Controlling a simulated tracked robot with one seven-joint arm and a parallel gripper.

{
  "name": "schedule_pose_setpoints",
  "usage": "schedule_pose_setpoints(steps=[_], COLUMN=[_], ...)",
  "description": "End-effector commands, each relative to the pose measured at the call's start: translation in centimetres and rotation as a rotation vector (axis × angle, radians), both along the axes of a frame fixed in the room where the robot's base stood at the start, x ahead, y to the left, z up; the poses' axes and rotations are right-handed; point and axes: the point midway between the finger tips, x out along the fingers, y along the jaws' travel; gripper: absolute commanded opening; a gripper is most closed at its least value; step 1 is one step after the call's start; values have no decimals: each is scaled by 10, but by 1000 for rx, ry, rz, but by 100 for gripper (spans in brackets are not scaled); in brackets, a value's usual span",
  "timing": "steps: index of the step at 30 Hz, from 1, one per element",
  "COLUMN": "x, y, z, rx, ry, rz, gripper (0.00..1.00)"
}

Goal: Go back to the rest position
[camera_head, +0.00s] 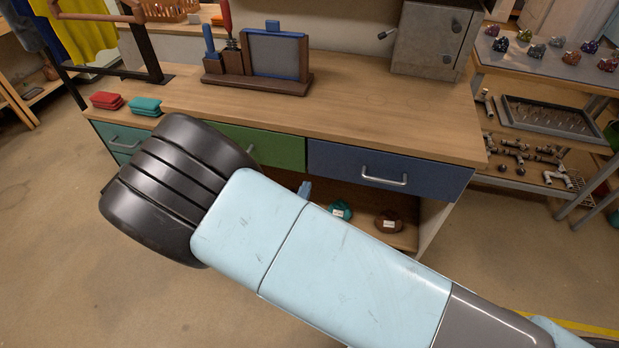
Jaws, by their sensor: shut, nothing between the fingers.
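My light blue arm crosses the head view from the lower right to a black ribbed joint left of centre. The arm is in front of the wooden workbench (350,115) and hides part of its drawers and lower shelf. I cannot make out my gripper in this view. A small grey-blue piece shows just above the arm's edge, in front of the bench's open lower space; I cannot tell what it is.
The bench has a green drawer (265,143) and a blue drawer (375,172), both shut. On top are red cloths (106,101), teal cloths (146,106), a wooden rack (255,75) and a grey metal cabinet (435,38). A pipe-fittings shelf stands right. Floor at left is clear.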

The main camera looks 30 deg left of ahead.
Motion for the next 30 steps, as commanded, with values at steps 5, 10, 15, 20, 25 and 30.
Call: schedule_pose_setpoints(steps=[5,10,15,20,25,30], x=[-27,-40,-43,-37,-3,45], y=[-8,-12,-14,-16,-37,-78], z=[0,0,0,5,35,79], rx=[0,1,0,11,78,188], ry=[1,0,0,6,42,101], rz=[1,1,0,-21,-160,-378], gripper=[0,0,0,0,0,0])
